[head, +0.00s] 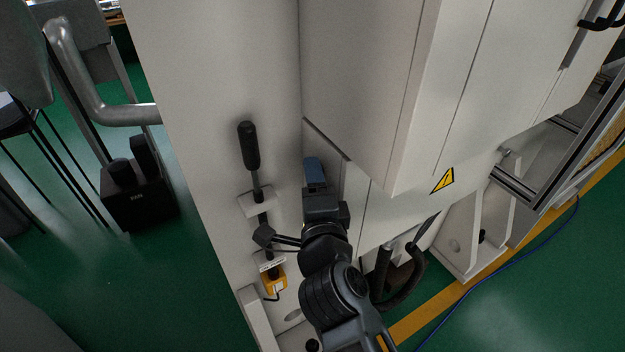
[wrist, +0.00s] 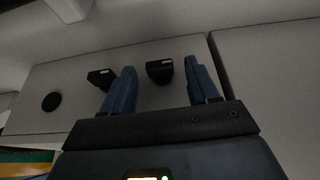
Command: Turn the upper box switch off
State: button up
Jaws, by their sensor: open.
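In the wrist view two small black switches stick out from a pale box panel, a right one (wrist: 159,72) and a left one (wrist: 101,79). I cannot tell from the picture which is the upper. My gripper (wrist: 160,66) is open, its two blue fingers apart. The right switch shows in the gap between the fingertips, with no clear contact; the left switch is just outside the left finger. In the head view my gripper (head: 314,172) is at the pale cabinet's recessed side, and the switches are hidden there.
A black lever handle (head: 250,148) stands on the pale column left of my gripper. A yellow device (head: 273,281) sits lower down. The cabinet (head: 360,90) overhangs at the right. A round black knob (wrist: 51,102) is left of the switches.

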jog(key=v, duration=0.7)
jog(key=shift+s, duration=0.1)
jog(key=s+d+f+n+t+h, duration=0.1)
jog(key=s+d+f+n+h, duration=0.15)
jog(key=s+d, duration=0.6)
jog(key=s+d+f+n+t+h, duration=0.1)
jog(key=s+d+n, duration=0.2)
jog(key=s+d, duration=0.55)
jog(key=s+d+r+n+g, duration=0.1)
jog(key=s+n, duration=0.4)
jog(key=s, duration=0.5)
jog(key=s+d+r+n+g+b, duration=0.1)
jog(key=s+d+n+g, duration=0.2)
jog(key=s, duration=0.7)
jog(key=shift+s+d+n+g, duration=0.25)
jog(key=shift+d+n+g, duration=0.05)
jog(key=shift+d+n, duration=0.8)
jog(key=shift+c, duration=0.3)
